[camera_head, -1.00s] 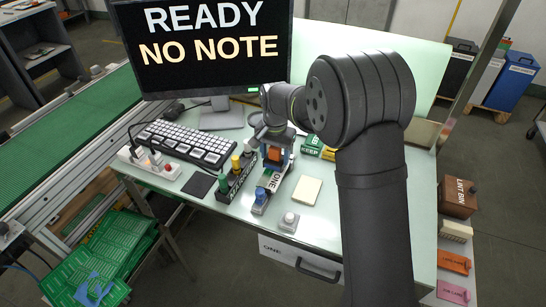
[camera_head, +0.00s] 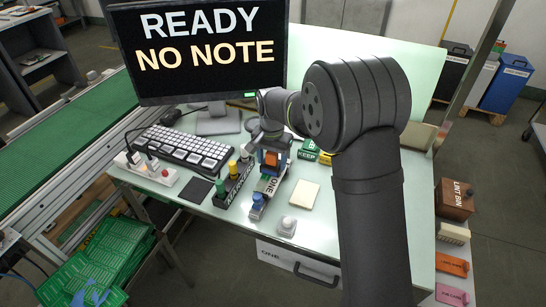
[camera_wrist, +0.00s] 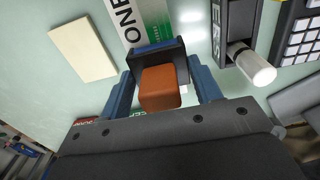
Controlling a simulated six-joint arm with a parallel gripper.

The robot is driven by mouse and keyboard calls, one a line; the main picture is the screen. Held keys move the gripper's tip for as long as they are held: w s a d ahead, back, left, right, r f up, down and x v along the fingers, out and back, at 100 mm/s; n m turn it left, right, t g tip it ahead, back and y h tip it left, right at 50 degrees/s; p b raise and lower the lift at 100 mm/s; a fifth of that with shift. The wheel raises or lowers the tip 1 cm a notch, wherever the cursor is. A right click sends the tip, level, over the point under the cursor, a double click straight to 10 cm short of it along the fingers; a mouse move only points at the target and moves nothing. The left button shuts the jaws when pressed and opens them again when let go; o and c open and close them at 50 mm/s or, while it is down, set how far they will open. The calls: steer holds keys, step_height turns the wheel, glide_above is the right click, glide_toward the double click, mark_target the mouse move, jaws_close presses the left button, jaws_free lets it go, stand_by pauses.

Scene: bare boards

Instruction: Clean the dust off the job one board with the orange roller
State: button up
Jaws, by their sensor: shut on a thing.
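My gripper (camera_head: 271,158) is shut on the orange roller (camera_wrist: 160,88). In the wrist view its blue fingers (camera_wrist: 163,88) stand on either side of the orange block, with a dark piece behind it. The roller (camera_head: 270,159) also shows in the head view, at the far end of the job one board (camera_head: 268,186). The board, labelled ONE, shows green and white in the wrist view (camera_wrist: 155,20). I cannot tell whether the roller touches the board. Dust is too small to make out. The gripper hides part of the board.
Left of the board stands a black rack (camera_head: 232,186) with green and yellow knobs. A blue knob (camera_head: 258,201) sits at the board's near end. A cream pad (camera_head: 303,193) and a grey button (camera_head: 288,224) lie to the right. A keyboard (camera_head: 187,148) is at left.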

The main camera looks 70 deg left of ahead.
steer(key=shift+s+d, duration=2.3)
steer(key=shift+w+a, duration=2.75)
steer(key=shift+a, duration=0.05)
glide_above(264, 186)
stand_by(0.9)
step_height(264, 186, up, 7)
stand_by(0.9)
